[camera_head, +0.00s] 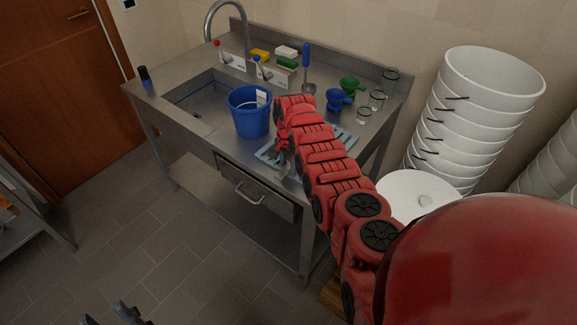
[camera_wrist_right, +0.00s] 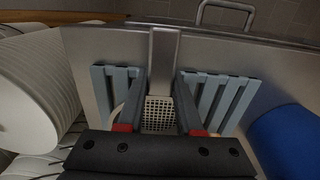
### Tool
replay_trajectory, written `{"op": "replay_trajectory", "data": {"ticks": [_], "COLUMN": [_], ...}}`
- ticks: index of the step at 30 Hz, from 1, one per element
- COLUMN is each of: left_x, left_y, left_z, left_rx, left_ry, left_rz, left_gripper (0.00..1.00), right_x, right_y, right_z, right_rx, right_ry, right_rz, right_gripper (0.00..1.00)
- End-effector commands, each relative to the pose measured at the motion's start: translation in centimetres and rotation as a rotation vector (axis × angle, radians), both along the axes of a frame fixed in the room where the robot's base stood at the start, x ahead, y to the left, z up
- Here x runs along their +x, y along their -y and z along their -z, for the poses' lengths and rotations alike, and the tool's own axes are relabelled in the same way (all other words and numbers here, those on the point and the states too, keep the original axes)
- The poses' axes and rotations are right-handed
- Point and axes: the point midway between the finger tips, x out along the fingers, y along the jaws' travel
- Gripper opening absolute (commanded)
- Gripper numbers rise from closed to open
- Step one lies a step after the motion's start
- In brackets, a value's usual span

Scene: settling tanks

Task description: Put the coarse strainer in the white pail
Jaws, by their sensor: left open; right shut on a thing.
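My right gripper (camera_head: 285,150) reaches over the front of the steel sink table, mostly hidden behind its own arm. In the right wrist view its fingers (camera_wrist_right: 158,110) are shut on the coarse strainer (camera_wrist_right: 158,116), whose grey perforated face shows between them. A grey bar in front of the fingers looks like part of it. The strainer is over or on the blue slatted rack (camera_wrist_right: 222,95); I cannot tell whether it touches. White pails (camera_head: 450,125) stand nested in a tall stack at the right. My left gripper (camera_head: 108,316) is open at the bottom left edge.
A blue bucket (camera_head: 249,112) stands left of my right gripper. Green and blue funnels (camera_head: 338,100) and glass jars (camera_head: 377,99) stand at the table's right. A lidded white container (camera_head: 416,193) is below the stack.

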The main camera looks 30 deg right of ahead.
Motion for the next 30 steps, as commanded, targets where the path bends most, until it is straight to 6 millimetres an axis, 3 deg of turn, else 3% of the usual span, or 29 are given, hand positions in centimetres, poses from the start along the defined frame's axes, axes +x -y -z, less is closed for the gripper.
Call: {"op": "replay_trajectory", "data": {"ticks": [11,12,17,30], "left_x": [0.01,0.00,-0.01,0.00], "left_y": [0.00,0.00,0.00,0.00], "left_z": [0.38,0.40,0.27,0.23], "left_rx": [0.000,0.000,0.000,0.000], "left_ry": [0.000,0.000,0.000,0.000], "left_rz": [0.000,0.000,0.000,0.000], "left_gripper": [0.50,0.50,0.50,0.50], "right_x": [0.02,0.00,-0.01,0.05], "right_y": [-0.02,-0.02,-0.02,-0.02], "right_z": [0.44,0.47,0.34,-0.20], "right_rx": [0.000,0.000,0.000,0.000], "right_ry": [0.000,0.000,0.000,0.000], "right_rz": [-0.001,-0.001,-0.001,-0.001], "right_gripper": [0.00,0.36,0.65,0.65]}}
